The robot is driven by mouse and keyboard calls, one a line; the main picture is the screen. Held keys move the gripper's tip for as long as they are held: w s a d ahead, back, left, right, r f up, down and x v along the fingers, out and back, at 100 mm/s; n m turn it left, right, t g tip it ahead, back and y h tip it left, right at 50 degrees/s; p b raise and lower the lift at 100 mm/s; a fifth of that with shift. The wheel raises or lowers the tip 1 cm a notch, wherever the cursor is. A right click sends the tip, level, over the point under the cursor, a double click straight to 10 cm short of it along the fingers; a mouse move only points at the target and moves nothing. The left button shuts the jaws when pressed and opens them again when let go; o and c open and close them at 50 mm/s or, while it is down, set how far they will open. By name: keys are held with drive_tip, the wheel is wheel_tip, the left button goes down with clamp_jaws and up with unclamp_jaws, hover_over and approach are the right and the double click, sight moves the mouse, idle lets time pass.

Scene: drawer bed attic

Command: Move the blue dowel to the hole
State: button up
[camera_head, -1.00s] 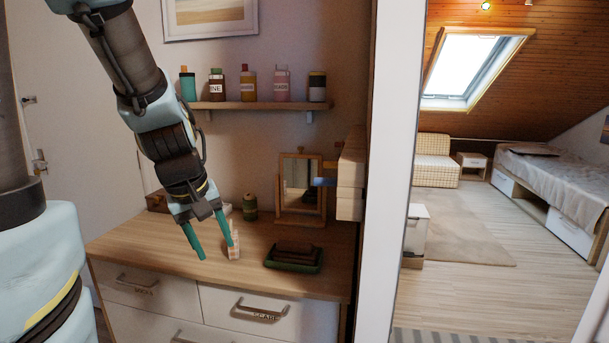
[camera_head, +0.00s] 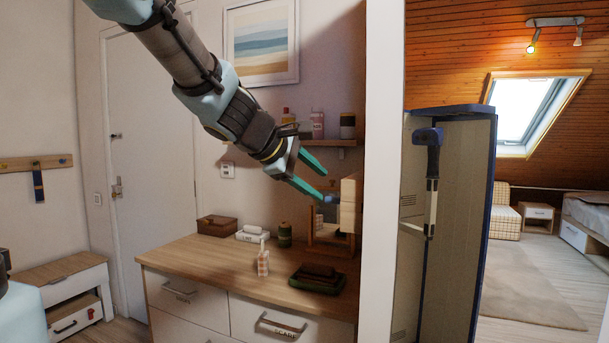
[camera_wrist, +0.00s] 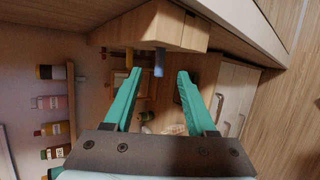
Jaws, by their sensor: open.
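The blue dowel (camera_head: 331,198) sticks out from the side of a light wooden block (camera_head: 351,205) on the wall at the right. In the wrist view the dowel (camera_wrist: 159,62) points out of the block (camera_wrist: 150,28), with a brown peg (camera_wrist: 129,57) to its left. My gripper (camera_head: 324,186) is open and empty, its green fingertips close to the dowel. In the wrist view my gripper (camera_wrist: 159,71) has the dowel lined up between its fingertips, nearer the left one; contact is not visible. I cannot make out a hole.
The dresser (camera_head: 200,262) below holds a mirror (camera_head: 325,232), a green tray (camera_head: 318,284), a small carton (camera_head: 263,262) and a spool (camera_head: 285,234). A shelf (camera_head: 345,142) with bottles is behind my gripper. A white wall edge (camera_head: 383,180) stands right of the block.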

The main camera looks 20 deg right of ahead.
sight(339, 199)
drive_tip(key=x, duration=0.7)
drive_tip(key=shift+d+f, duration=0.1)
clamp_jaws()
idle(0.3)
idle(0.5)
